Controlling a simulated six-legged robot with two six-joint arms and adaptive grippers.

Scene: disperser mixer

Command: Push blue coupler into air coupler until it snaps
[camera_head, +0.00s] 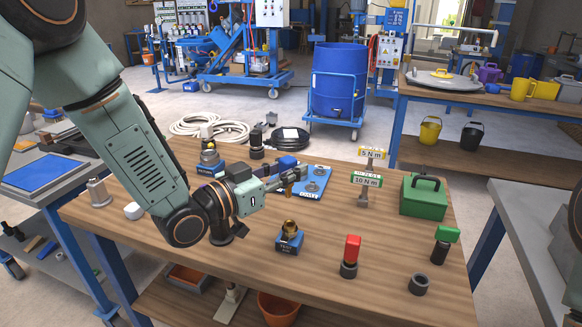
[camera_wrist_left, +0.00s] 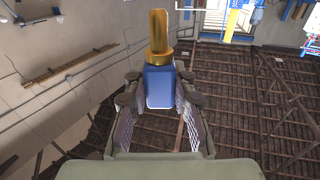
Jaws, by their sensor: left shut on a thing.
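My left gripper (camera_head: 290,178) is above the wooden table, shut on a blue coupler. In the left wrist view, the blue coupler (camera_wrist_left: 159,88) sits between the two fingers, with its brass end (camera_wrist_left: 158,35) pointing away from the palm. In the head view the held part is small and partly hidden by the fingers. A blue block (camera_head: 289,244) with an upright brass fitting (camera_head: 290,228) stands on the table, nearer than the gripper and apart from it. I cannot tell for sure which fitting is the air coupler. My right gripper is not in view.
A blue plate (camera_head: 318,172) with metal rings lies behind the gripper. A red-topped part (camera_head: 352,250), a black ring (camera_head: 418,285), a green-topped part (camera_head: 445,236) and a green box (camera_head: 424,198) stand to the right. Torque signs (camera_head: 366,180) stand behind.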

